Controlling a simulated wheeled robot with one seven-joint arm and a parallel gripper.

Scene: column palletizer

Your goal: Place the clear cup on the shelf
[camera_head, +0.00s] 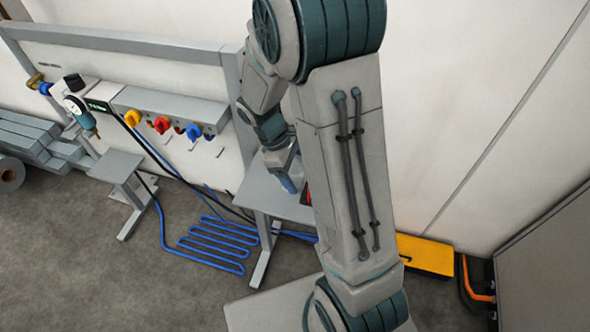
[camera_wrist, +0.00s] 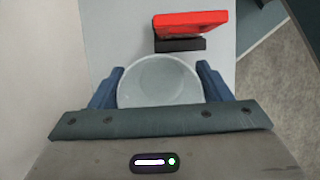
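The clear cup (camera_wrist: 160,80) is in the wrist view, seen from above as a pale round rim with a see-through bottom. My gripper (camera_wrist: 160,75) has one blue finger on each side of it, close against its walls, and looks shut on it. In the head view, my gripper (camera_head: 288,180) is low over the grey surface (camera_head: 258,190) of a bench, partly behind my arm. The cup cannot be made out there. The frames do not show clearly whether the cup's base touches the surface. No shelf can be clearly identified.
A red object (camera_wrist: 190,24) with a black base (camera_wrist: 180,44) stands just beyond the cup. Colored knobs (camera_head: 161,124) and a gauge tool (camera_head: 78,106) are at the left. Blue hose (camera_head: 215,245) lies on the floor. A yellow box (camera_head: 425,254) is at the right.

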